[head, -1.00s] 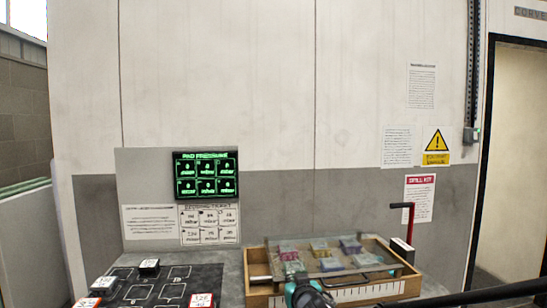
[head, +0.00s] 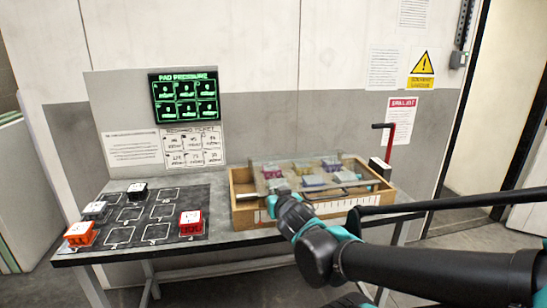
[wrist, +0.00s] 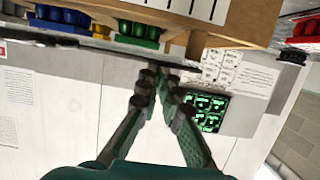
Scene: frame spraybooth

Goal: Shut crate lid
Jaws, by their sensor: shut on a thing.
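The wooden crate (head: 237,218) stands on the bench in the head view, with several coloured pieces inside. Its clear lid (head: 272,184) lies over the opening, tilted; I cannot tell how far its edge is above the rim. My gripper (head: 276,201) is at the crate's front, left of its middle. In the wrist view my gripper (wrist: 160,78) has its fingertips close together against a dark bar along the lid's edge (wrist: 118,52), and is shut on it. The wooden crate wall (wrist: 140,14) shows above. The exact contact is small and partly hidden.
A black mat (head: 165,214) with marked squares and several coloured blocks lies left of the crate. A screen (head: 185,97) stands behind it. A red crank-like handle (head: 390,140) rises behind the crate's right end. My arm fills the lower right.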

